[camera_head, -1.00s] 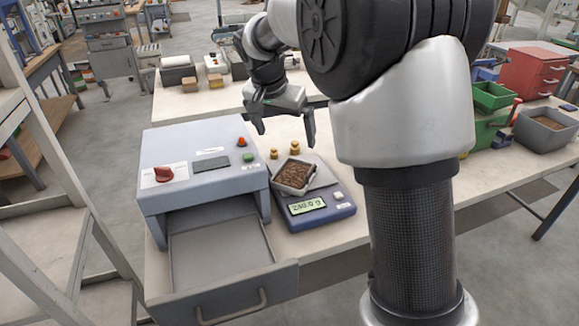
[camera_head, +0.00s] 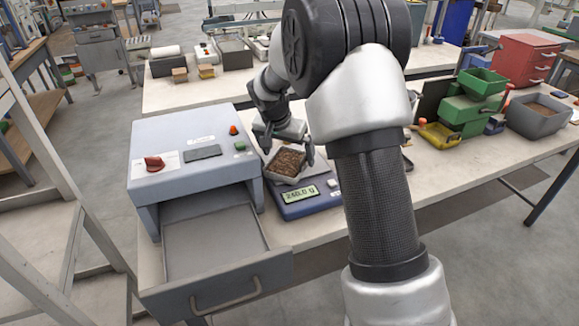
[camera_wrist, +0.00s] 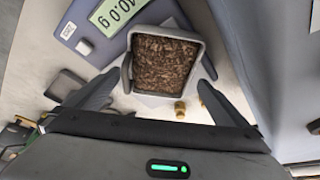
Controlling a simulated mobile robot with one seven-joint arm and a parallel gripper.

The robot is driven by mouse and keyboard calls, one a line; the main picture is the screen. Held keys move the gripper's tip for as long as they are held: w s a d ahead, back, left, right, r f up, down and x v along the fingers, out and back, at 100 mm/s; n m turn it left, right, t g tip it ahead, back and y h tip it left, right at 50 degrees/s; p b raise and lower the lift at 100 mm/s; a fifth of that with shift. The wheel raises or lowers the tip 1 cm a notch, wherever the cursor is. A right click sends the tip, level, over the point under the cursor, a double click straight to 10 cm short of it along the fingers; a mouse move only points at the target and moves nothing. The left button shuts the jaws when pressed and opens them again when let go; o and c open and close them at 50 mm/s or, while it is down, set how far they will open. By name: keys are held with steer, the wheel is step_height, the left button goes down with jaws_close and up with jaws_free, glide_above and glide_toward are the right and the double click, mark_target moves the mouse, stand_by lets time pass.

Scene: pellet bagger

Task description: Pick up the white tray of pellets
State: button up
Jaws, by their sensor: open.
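In the wrist view the tray (camera_wrist: 167,32) lies between the tips of my gripper (camera_wrist: 167,72). The fingertips look close to its side walls; I cannot tell whether they touch. Nothing is held.
A grey-blue machine (camera_head: 190,148) with an open drawer (camera_head: 215,288) stands close left of the scale. Brass weights (camera_wrist: 180,108) stand near the tray. A green hopper unit (camera_head: 478,100) and a grey pellet bin (camera_head: 538,117) are at the right.

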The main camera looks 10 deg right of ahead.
mark_target(288, 160)
steer(key=shift+x, duration=1.15)
steer(key=shift+r, duration=0.1)
steer(key=c, duration=1.3)
